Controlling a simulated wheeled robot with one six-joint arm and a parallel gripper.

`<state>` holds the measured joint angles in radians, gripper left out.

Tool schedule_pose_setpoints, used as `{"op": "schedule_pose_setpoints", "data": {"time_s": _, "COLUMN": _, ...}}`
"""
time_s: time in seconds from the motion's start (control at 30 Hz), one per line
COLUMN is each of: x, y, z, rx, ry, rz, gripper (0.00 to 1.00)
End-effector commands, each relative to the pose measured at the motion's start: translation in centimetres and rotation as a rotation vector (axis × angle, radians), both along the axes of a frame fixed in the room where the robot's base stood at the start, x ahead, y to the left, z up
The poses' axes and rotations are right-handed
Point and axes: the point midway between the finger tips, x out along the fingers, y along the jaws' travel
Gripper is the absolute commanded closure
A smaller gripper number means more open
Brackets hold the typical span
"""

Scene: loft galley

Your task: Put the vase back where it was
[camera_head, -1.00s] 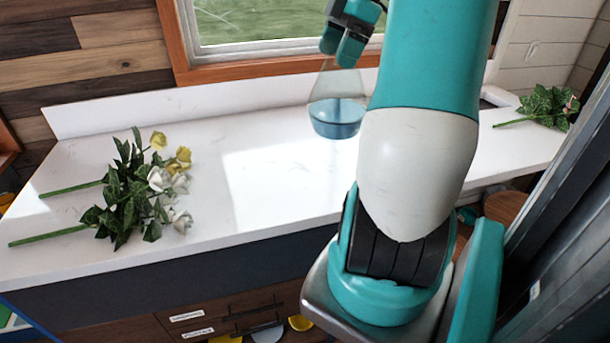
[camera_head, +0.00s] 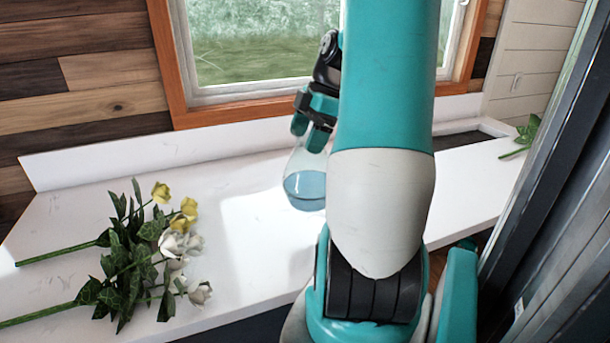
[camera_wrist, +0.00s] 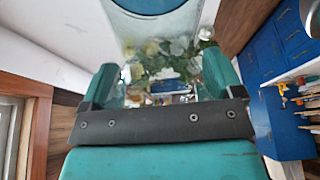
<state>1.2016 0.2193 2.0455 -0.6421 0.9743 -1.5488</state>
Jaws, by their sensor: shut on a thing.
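The vase (camera_head: 305,189) is clear glass with blue liquid in its lower part. It is upright over the white counter in the head view, partly hidden behind my arm. My gripper (camera_head: 315,130) is shut on its narrow upper part from above. In the wrist view, the vase (camera_wrist: 185,22) shows between the two teal fingers of my gripper (camera_wrist: 162,85), with flowers seen blurred through the glass. I cannot tell whether the vase's base touches the counter.
Yellow and white flowers with green stems (camera_head: 140,250) lie on the left of the white counter (camera_head: 235,235). Another leafy stem (camera_head: 525,138) lies at the far right. A window (camera_head: 260,45) is behind. The counter between the flowers and vase is clear.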

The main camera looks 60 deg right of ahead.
Motion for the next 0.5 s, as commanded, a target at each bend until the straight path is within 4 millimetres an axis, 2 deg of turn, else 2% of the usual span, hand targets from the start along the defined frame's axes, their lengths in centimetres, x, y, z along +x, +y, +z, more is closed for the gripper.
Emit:
{"op": "schedule_pose_setpoints", "data": {"time_s": 0.1, "x": 0.0, "y": 0.0, "z": -2.2, "rx": 0.003, "ry": 0.000, "rz": 0.001, "gripper": 0.97}}
{"op": "schedule_pose_setpoints", "data": {"time_s": 0.2, "x": 0.0, "y": 0.0, "z": -3.6, "rx": 0.001, "ry": 0.001, "rz": 0.002, "gripper": 0.97}}
{"op": "schedule_pose_setpoints", "data": {"time_s": 0.5, "x": 0.1, "y": 0.2, "z": -6.2, "rx": 0.001, "ry": 0.001, "rz": 0.004, "gripper": 0.97}}
